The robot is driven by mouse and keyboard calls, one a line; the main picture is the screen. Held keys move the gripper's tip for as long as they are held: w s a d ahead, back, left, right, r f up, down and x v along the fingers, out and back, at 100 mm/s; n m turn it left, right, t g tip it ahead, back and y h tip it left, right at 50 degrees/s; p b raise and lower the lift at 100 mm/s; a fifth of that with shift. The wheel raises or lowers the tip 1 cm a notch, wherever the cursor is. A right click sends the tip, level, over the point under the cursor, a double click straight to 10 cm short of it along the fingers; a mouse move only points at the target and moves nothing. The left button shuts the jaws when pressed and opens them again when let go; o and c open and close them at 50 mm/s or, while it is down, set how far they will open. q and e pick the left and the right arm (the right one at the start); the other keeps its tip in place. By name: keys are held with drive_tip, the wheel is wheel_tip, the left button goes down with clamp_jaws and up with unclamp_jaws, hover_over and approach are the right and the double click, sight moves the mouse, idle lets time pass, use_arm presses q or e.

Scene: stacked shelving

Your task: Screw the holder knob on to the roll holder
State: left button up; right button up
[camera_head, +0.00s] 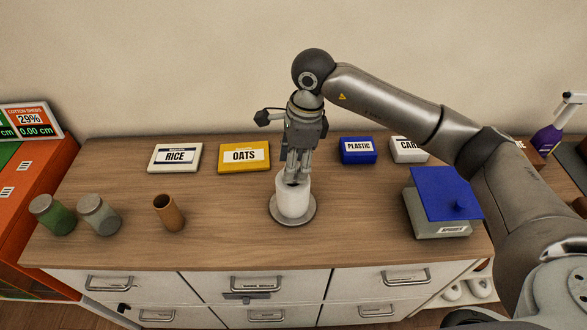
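A white paper roll (293,203) stands upright on the roll holder, whose round grey base (304,217) rests on the counter near its middle. My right gripper (297,176) points straight down over the top of the roll, its fingers close together at the upper end of the holder. A small dark patch shows at the roll's top, by the fingertips. The holder knob cannot be made out; the fingers hide the holder's tip, so I cannot tell whether they grip it. My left gripper is not in view.
On the wooden counter (230,215) stand a brown cup (169,213), two jars (100,214) and a grey box with a blue lid (446,193). RICE (175,158), OATS (244,157) and PLASTIC (358,151) boxes line the back. The counter around the holder is clear.

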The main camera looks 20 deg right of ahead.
drive_tip(key=n+b, duration=0.1)
drive_tip(key=n, duration=0.1)
drive_tip(key=n+b, duration=0.2)
drive_tip(key=shift+f+n+g, duration=0.2)
drive_tip(key=shift+n+g, duration=0.1)
drive_tip(key=n+b, duration=0.1)
drive_tip(key=n, duration=0.1)
drive_tip(key=shift+r+n+b, duration=0.15)
drive_tip(key=shift+n+b, duration=0.15)
drive_tip(key=shift+n+g+h+b, duration=0.3)
drive_tip(key=shift+n+b, duration=0.45)
drive_tip(key=shift+n, duration=0.15)
drive_tip(key=n+b, duration=0.2)
drive_tip(key=n, duration=0.1)
drive_tip(key=shift+w+a, duration=0.1)
drive_tip(key=shift+r+n+g, duration=0.1)
drive_tip(key=shift+n+g, duration=0.2)
drive_tip(key=shift+n, duration=0.7)
